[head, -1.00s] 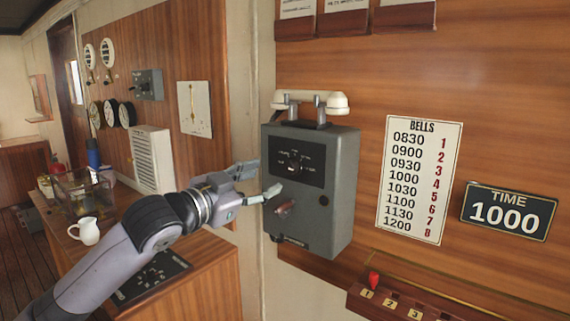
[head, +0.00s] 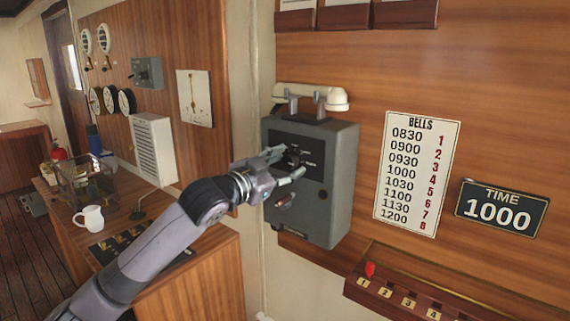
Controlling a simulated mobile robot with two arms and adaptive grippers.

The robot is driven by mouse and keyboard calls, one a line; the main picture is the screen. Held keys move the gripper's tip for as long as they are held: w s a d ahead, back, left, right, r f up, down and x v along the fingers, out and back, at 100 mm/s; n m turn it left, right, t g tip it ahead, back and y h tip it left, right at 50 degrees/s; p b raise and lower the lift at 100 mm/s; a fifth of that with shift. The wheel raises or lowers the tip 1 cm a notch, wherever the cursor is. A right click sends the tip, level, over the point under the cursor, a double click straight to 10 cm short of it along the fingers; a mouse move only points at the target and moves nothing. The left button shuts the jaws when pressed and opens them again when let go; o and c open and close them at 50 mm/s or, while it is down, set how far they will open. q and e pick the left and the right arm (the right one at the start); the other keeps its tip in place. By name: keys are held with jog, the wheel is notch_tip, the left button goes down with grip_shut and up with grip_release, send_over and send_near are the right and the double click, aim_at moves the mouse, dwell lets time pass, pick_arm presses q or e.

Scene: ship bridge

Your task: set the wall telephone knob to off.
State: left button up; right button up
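The wall telephone (head: 338,190) is a grey box on the wooden wall, with a white handset (head: 311,96) lying across its cradle on top. Its dark dial plate is on the upper front, and the round black knob (head: 291,158) sits in the middle of that plate. My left gripper (head: 287,164) is at the plate, with its fingers apart on either side of the knob. I cannot tell whether the fingers touch the knob. The gripper covers part of the plate, so the knob's pointer and setting cannot be read. My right gripper is not in view.
A small crank (head: 284,202) sticks out of the box just below the gripper. A bells chart (head: 417,175) and a time sign (head: 501,208) hang to the right. A rack with numbered slots (head: 400,298) juts out at lower right.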

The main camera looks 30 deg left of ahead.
pick_arm(q)
grip_shut()
dwell(0.4)
